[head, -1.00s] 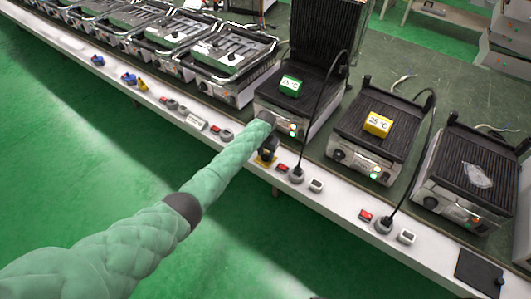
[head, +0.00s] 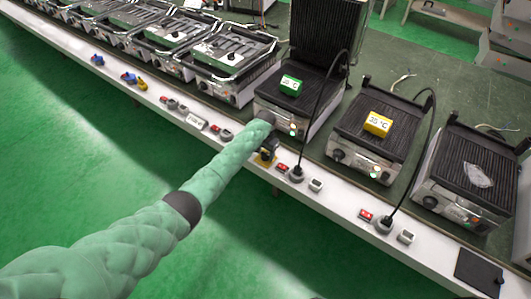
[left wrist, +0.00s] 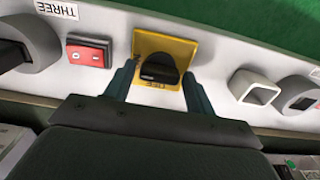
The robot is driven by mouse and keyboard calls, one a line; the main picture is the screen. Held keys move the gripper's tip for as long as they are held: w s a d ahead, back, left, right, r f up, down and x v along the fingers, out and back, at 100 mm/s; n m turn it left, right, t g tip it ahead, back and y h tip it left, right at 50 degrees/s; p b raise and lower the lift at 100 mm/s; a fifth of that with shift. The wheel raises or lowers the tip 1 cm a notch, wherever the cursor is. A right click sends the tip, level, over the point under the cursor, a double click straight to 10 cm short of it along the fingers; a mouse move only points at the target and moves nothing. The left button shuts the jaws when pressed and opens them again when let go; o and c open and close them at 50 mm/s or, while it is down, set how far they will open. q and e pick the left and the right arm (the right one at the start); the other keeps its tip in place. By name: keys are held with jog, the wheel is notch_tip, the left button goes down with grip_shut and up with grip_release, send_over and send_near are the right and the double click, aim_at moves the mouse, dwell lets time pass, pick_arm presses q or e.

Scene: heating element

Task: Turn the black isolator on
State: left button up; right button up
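The black isolator knob (left wrist: 160,66) sits on a yellow plate (left wrist: 183,45) fixed to the white rail. In the left wrist view the knob lies roughly crosswise, slightly tilted. My left gripper (left wrist: 158,70) is open, with one dark finger on each side of the knob and gaps between. In the head view the yellow plate (head: 263,160) shows in front of the lidded grill, and my left gripper (head: 269,143) covers much of the knob. My right gripper is not in view.
Black cables hang near the sockets.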

aim_at(266, 154)
pick_arm(q)
jog(key=shift+o, duration=0.7)
jog(key=shift+r, duration=0.2)
notch_tip(266, 154, up, 2)
jog(key=shift+b, duration=0.4)
jog(key=shift+r, duration=0.6)
notch_tip(266, 154, up, 3)
jog(key=shift+r+b, duration=0.2)
jog(key=shift+b, duration=0.35)
jog(key=shift+r, duration=0.4)
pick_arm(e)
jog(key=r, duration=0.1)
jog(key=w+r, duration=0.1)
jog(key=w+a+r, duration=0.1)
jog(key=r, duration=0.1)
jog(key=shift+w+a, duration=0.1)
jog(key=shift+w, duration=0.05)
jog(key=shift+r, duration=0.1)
